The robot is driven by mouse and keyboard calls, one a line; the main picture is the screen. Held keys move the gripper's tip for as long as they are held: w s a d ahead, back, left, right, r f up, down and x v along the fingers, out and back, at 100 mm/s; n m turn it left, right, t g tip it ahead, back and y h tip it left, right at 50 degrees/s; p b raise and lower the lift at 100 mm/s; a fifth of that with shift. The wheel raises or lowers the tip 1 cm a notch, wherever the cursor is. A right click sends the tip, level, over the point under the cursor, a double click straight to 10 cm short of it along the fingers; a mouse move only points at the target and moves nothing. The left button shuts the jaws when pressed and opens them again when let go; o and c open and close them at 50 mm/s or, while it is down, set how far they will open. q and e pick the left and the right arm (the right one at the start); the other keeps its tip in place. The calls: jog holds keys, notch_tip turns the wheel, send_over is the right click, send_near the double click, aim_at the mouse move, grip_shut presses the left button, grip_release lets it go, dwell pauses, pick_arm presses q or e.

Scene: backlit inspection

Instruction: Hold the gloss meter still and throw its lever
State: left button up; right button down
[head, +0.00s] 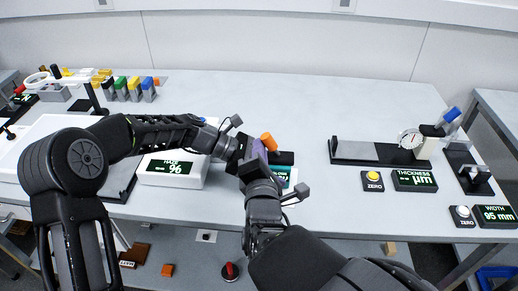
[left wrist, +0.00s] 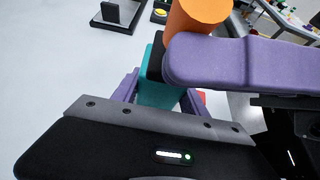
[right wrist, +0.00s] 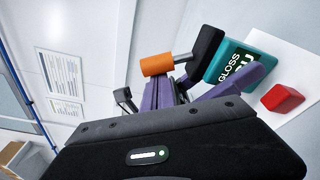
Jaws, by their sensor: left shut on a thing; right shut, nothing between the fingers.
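The gloss meter is a teal box (right wrist: 232,66) with a black part (right wrist: 206,46) at one end and a GLOSS display. It stands on the table and is partly hidden behind my grippers in the head view (head: 284,172). Its lever has an orange handle (right wrist: 157,64) on a short grey stem; the handle also shows in the head view (head: 269,142) and left wrist view (left wrist: 196,12). My left gripper (left wrist: 160,92) is shut on the teal body, a finger on either side. My right gripper (right wrist: 166,92) is shut and empty, close beside the lever; contact is unclear.
A red block (right wrist: 283,98) lies on a white sheet beside the meter. A white haze unit (head: 172,170) stands to the left. A thickness gauge on a dark base (head: 368,152) and its display (head: 414,180) are to the right. The table behind the meter is clear.

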jog(key=shift+d+r+m, duration=0.2)
jog(key=shift+d+m, duration=0.05)
jog(key=shift+m, duration=0.15)
jog(key=shift+d+r+m, duration=0.45)
jog(key=shift+d+m, duration=0.1)
jog(key=shift+m, duration=0.65)
jog(key=d+m, duration=0.1)
jog(key=m, duration=0.1)
jog(key=d+r+m+t, duration=0.1)
jog(key=m, duration=0.1)
jog(key=shift+d+y, duration=0.2)
jog(key=shift+y, duration=0.1)
jog(key=shift+d+m, duration=0.5)
jog(key=shift+m, duration=0.4)
jog(key=shift+d, duration=0.65)
jog(key=shift+d, duration=0.15)
notch_tip(320, 180, up, 10)
